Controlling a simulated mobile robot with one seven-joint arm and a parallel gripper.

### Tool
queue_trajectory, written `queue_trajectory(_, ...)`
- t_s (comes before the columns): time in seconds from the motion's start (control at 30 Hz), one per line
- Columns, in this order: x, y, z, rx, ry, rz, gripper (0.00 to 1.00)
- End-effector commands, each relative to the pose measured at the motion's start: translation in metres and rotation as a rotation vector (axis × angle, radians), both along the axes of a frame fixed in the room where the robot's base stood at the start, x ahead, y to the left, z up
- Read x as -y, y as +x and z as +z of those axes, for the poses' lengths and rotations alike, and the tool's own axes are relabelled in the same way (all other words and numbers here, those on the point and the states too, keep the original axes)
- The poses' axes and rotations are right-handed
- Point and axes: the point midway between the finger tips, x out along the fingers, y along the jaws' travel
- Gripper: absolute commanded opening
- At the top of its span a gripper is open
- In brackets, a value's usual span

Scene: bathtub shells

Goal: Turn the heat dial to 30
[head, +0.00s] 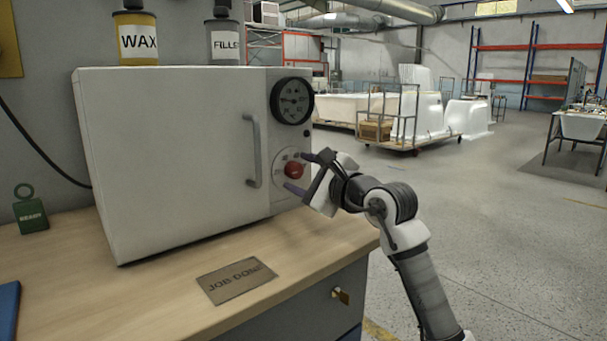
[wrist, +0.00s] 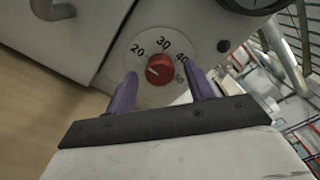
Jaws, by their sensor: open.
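The red heat dial (head: 294,170) is on the right front panel of the white oven (head: 170,150), below the round gauge. In the wrist view the dial (wrist: 159,69) sits on a pale round plate with 20, 30 and 40 printed around it. A small pale mark shows on the dial's face, but I cannot tell which number it indicates. My gripper (head: 300,172) is open at the panel, its purple fingers to either side of the dial. In the wrist view the gripper (wrist: 162,82) has the dial between and just beyond its fingertips, with visible gaps.
The oven's grey door handle (head: 253,150) stands left of the dial, and the gauge (head: 292,100) is above it. A "JOB DONE" plate (head: 237,280) lies on the wooden bench (head: 140,300). Wax (head: 137,38) and filler (head: 222,42) bottles stand on the oven. Open floor lies to the right.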

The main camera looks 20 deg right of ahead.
Motion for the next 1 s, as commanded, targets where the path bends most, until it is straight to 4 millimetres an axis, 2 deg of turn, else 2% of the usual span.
queue_trajectory(0.07, 0.0001, -0.0002, 0.0001, 0.000, 0.000, 0.000, 0.51)
queue_trajectory(0.3, 0.0002, -0.0005, 0.0001, 0.000, 0.000, 0.000, 0.20)
queue_trajectory(0.4, 0.0002, -0.0005, 0.0001, 0.000, 0.000, 0.000, 0.09)
queue_trajectory(0.77, 0.0001, -0.0006, 0.0001, -0.023, 0.063, 0.000, 0.09)
queue_trajectory(1.0, -0.0001, -0.0007, 0.0002, -0.081, 0.220, 0.001, 0.09)
